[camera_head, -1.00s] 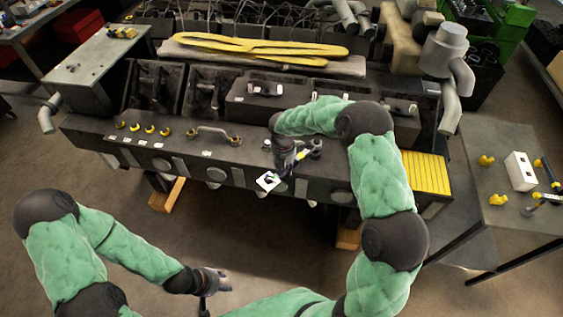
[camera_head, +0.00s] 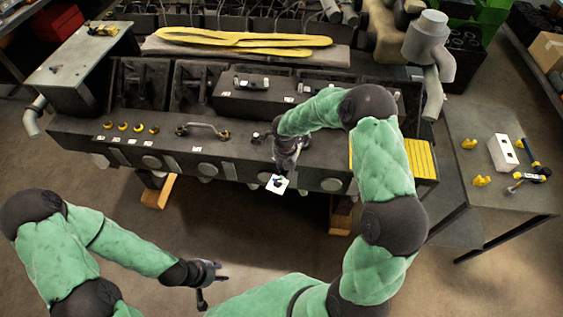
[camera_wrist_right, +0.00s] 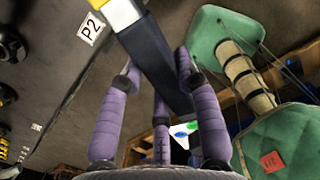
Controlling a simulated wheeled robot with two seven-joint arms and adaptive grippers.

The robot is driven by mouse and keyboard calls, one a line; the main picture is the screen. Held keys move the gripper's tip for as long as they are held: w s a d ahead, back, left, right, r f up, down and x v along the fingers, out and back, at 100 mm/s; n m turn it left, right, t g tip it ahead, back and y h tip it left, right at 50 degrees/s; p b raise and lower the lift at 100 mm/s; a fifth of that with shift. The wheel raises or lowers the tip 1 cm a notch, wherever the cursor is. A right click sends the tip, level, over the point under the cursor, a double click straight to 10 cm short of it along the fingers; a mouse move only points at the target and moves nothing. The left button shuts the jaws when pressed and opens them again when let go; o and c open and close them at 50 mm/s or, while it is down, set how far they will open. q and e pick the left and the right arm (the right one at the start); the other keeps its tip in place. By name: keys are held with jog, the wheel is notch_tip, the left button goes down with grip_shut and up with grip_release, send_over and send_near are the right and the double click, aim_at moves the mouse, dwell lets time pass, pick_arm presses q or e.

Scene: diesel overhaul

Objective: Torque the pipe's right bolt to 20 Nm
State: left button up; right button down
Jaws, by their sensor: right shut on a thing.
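My right gripper (camera_head: 286,163) is at the front ledge of the engine block (camera_head: 90,128). In the right wrist view its fingers (camera_wrist_right: 160,95) are shut on the dark handle of a tool (camera_wrist_right: 152,48), which has a silver shaft and a yellow part at the top edge. The tool's working end is out of that view. A pipe with a fitting at each end (camera_head: 203,127) lies on the ledge left of the gripper. The arm and gripper hide the ledge around the tool, so I cannot tell whether it sits on a bolt. My left gripper (camera_head: 213,280) is open and empty, low over the floor.
Several yellow-topped parts (camera_head: 123,127) stand on the ledge. A side table (camera_head: 490,222) at the right holds tools and a white block.

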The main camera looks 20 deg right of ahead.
jog(key=shift+s+d+r+n, duration=0.2)
jog(key=shift+d+r+n, duration=0.1)
jog(key=shift+d, duration=0.05)
jog(key=shift+d+f, duration=0.1)
pick_arm(q)
jog(key=shift+r, duration=0.45)
notch_tip(320, 180, up, 2)
jog(key=shift+r+p, duration=0.1)
jog(key=shift+p, duration=1.1)
pick_arm(e)
jog(key=shift+s+d+f+n, duration=0.1)
jog(key=shift+s+d+n, duration=0.9)
jog(key=shift+n, duration=0.1)
pick_arm(q)
jog(key=shift+d, duration=0.1)
pick_arm(e)
jog(key=shift+a, duration=0.1)
pick_arm(q)
jog(key=shift+r, duration=0.1)
pick_arm(e)
jog(key=shift+w+a, duration=0.2)
jog(key=shift+a, duration=0.05)
